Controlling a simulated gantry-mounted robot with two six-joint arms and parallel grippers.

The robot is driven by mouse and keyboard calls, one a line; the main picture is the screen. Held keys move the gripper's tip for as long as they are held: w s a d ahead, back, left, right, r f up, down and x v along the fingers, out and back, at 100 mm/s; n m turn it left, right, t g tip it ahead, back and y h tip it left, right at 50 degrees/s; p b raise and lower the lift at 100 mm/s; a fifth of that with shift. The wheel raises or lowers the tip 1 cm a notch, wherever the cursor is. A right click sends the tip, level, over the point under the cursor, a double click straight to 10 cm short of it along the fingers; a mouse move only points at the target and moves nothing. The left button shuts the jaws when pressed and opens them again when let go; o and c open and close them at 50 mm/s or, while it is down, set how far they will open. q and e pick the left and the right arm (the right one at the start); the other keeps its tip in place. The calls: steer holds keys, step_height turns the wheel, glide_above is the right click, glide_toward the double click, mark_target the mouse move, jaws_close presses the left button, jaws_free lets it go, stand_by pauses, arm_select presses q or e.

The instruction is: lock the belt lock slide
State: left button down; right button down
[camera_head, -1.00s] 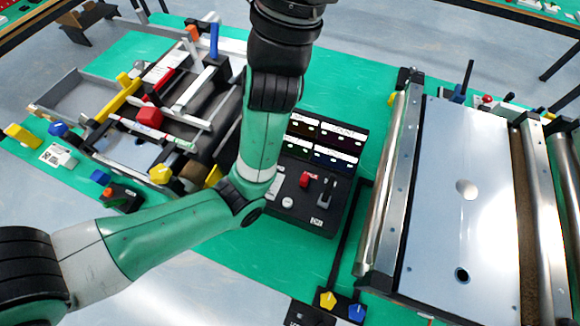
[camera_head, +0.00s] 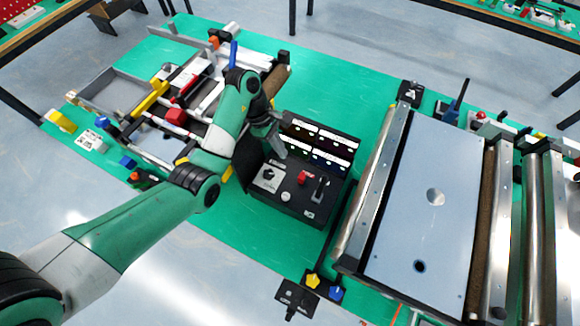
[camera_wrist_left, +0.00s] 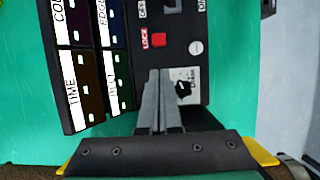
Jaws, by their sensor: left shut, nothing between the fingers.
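The control box (camera_head: 290,205) stands on the green table, dark with several labelled display windows. My left gripper (camera_head: 280,148) is at the box's upper left edge in the head view, pointing down. In the left wrist view its fingers (camera_wrist_left: 160,74) are together and empty, over the panel beside a black rotary knob (camera_wrist_left: 184,88), apart from the red slide. My right gripper is out of view.
A black lever (camera_head: 320,188) and a white round button (camera_head: 286,196) are near the red slide. A large conveyor (camera_head: 430,200) stands to the right. A cluttered smaller assembly (camera_head: 165,95) is at the left. Yellow and blue knobs (camera_head: 322,286) are at the front edge.

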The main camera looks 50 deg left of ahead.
mark_target(302, 178)
arm_select(q)
steer(key=shift+f, duration=0.15)
